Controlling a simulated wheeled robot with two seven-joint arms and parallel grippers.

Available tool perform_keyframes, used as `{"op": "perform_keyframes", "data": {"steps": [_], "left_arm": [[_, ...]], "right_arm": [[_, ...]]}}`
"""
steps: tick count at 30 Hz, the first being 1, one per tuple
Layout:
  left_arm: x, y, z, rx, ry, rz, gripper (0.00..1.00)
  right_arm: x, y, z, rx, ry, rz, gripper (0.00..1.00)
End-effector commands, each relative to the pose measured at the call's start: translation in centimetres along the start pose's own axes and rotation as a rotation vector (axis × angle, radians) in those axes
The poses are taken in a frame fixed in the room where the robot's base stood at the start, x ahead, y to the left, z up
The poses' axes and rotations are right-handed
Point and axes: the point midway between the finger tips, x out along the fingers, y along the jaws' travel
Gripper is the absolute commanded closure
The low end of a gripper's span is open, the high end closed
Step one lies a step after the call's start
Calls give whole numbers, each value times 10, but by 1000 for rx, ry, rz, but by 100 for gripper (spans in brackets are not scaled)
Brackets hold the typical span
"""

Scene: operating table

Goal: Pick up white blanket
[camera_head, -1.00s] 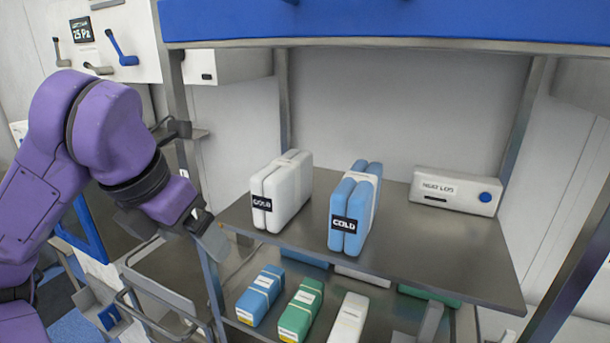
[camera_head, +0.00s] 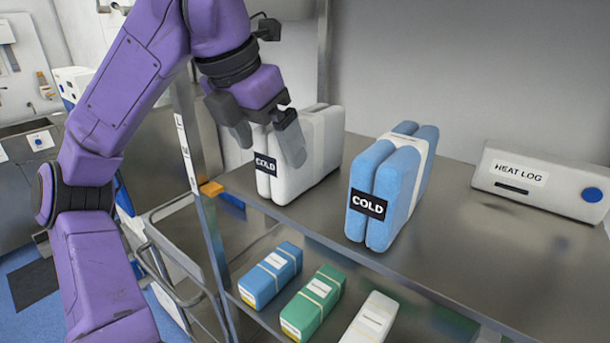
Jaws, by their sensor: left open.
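The white blanket (camera_head: 318,152) is a folded, upright bundle with a pale band and a black COLD label. It stands on the left part of the metal shelf (camera_head: 480,250). My left gripper (camera_head: 265,138) is open at the blanket's near upper end. One finger shows left of the blanket and the other overlaps its front face. I cannot tell whether the fingers touch it. The gripper hides part of the blanket's top and front. My right gripper is not in view.
A blue folded bundle (camera_head: 385,190) with a COLD label stands just right of the white one. A HEAT LOG box (camera_head: 540,180) is at the back right. Blue (camera_head: 270,277), green (camera_head: 314,303) and white (camera_head: 370,320) packs lie on a lower shelf. A post (camera_head: 205,220) stands at the shelf's left.

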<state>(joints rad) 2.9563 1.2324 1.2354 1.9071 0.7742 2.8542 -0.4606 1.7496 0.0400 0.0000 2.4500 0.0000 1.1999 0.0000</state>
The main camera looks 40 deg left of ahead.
Motion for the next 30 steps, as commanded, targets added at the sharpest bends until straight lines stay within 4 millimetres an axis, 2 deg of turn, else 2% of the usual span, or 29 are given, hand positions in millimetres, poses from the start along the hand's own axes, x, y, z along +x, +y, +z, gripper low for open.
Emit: {"op": "perform_keyframes", "data": {"steps": [1,6,8,11,16,18,21,24,30], "left_arm": [[14,0,1,-2,1,2,6],[18,1,18,-4,0,3,6],[17,1,22,-4,-2,2,6],[14,1,33,-1,2,4,6],[24,1,55,-4,0,4,6],[26,1,71,-2,5,2,6],[35,2,84,-3,4,0,6],[44,2,82,-3,0,0,6],[45,2,81,-4,-2,2,6]], "right_arm": [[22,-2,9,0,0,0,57],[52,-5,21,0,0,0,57],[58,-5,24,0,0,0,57],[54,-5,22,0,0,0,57],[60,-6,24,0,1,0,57],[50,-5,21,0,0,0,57],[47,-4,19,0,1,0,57],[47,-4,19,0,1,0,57],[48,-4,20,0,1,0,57]]}}
